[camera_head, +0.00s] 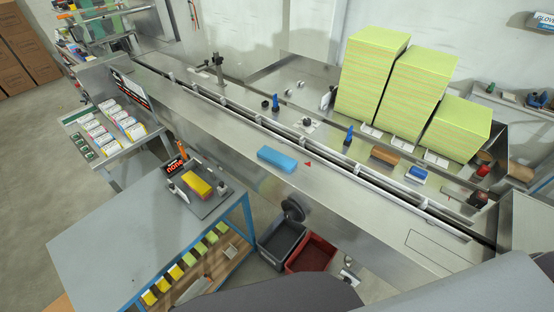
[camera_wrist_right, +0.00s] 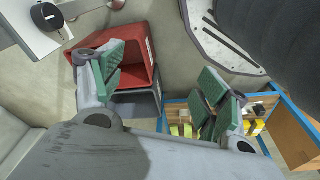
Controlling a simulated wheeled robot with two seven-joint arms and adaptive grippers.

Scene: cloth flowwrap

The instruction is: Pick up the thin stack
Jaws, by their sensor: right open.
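Three yellow-green stacks of layered sheets stand on the steel machine in the head view: a tall one (camera_head: 368,78), a middle one (camera_head: 415,92) and a low one (camera_head: 456,127) at the right. A flat blue stack (camera_head: 277,159) lies alone on the machine's near ledge, beside a small red triangle mark. A yellow stack (camera_head: 198,184) lies on a grey plate on the blue-framed table. I cannot tell which one the task calls thin. My right gripper (camera_wrist_right: 162,85) is open and empty in the right wrist view, above the bins and floor. My left gripper is not in view.
A red bin (camera_head: 311,254) and a grey bin (camera_head: 282,243) stand below the machine, beside the blue-framed table (camera_head: 115,235). A guide rail runs along the machine behind the blue stack. The near ledge around the blue stack is mostly clear.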

